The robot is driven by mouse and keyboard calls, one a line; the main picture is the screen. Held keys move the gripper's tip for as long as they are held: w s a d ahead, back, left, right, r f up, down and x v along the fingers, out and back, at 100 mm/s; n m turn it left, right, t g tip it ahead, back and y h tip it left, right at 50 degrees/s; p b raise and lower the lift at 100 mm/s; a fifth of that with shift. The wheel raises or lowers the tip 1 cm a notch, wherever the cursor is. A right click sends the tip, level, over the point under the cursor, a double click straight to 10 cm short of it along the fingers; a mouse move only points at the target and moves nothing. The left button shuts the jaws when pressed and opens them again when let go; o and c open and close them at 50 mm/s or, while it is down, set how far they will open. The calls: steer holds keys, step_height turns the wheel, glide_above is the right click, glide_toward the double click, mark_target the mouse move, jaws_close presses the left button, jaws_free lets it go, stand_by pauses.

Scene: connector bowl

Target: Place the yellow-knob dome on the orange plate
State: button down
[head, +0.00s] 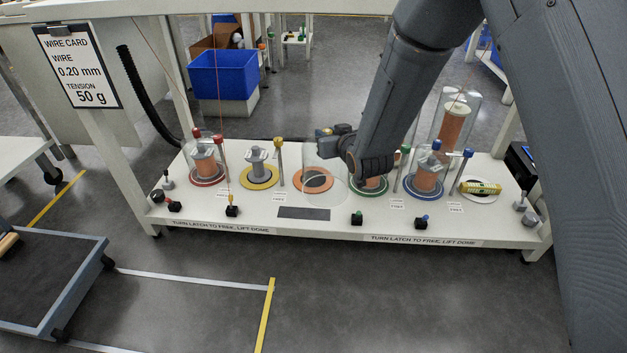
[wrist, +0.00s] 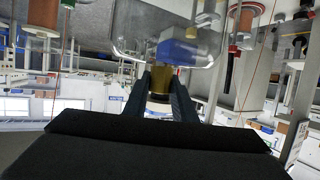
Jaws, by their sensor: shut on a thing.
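My gripper (head: 338,134) is shut on the yellow knob (wrist: 160,82) of a clear dome. In the head view the see-through dome (head: 338,190) hangs below my gripper, over and slightly right of the orange plate (head: 313,181). The plate has a dark ring and shows partly through the dome; nothing opaque stands on it. The dome's rim looks a little nearer and to the right of the plate; I cannot tell its exact height. In the wrist view the clear dome (wrist: 130,25) spreads out beyond the fingers.
To the left are a yellow plate (head: 249,184) with a grey piece and a red plate (head: 198,182) with a copper spool. To the right, close by, are green-ringed and blue-ringed plates with spools, and a tall clear dome (head: 471,105). Thin posts stand between stations.

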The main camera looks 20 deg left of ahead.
steer(key=w+a+r+n+g+y, duration=0.1)
steer(key=w+a, duration=0.1)
steer(key=a, duration=0.4)
steer(key=w+a+r+n+y, duration=0.1)
steer(key=w+a+r, duration=0.1)
steer(key=a, duration=0.3)
steer(key=shift+w+a+r+g, duration=0.3)
steer(key=shift+w+a+g, duration=0.05)
steer(key=shift+a+g, duration=0.05)
stand_by(0.3)
